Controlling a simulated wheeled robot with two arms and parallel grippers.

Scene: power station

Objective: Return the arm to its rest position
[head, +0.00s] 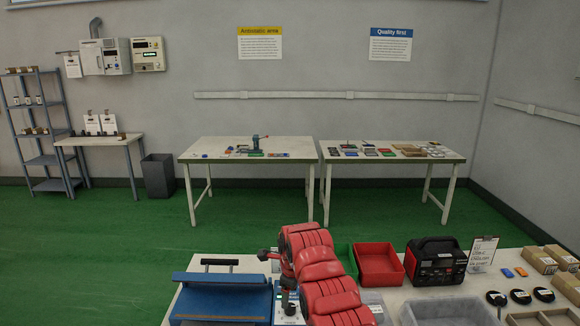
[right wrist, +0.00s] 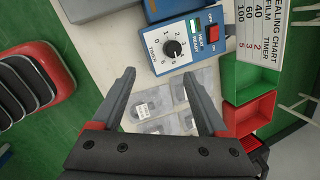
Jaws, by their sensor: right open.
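My right arm (head: 322,272), in red segmented covers, reaches over the near bench in the head view, with its dark wrist beside the blue heat sealer (head: 222,292). In the right wrist view my right gripper (right wrist: 162,92) is open, with nothing between its fingertips. Below it, clear packets (right wrist: 158,108) lie flat on the pale bench top. The sealer's blue control box (right wrist: 185,45), with a timer knob and a red switch, is just beyond the fingertips. My left gripper is not in view.
Green (right wrist: 255,78) and red (head: 378,264) bins stand close beside the arm. A black and red charger (head: 435,262), a sealing chart (head: 483,252), cartons (head: 540,260) and a clear tray (head: 445,311) are to the right. Green floor (head: 110,240) is open beyond the bench.

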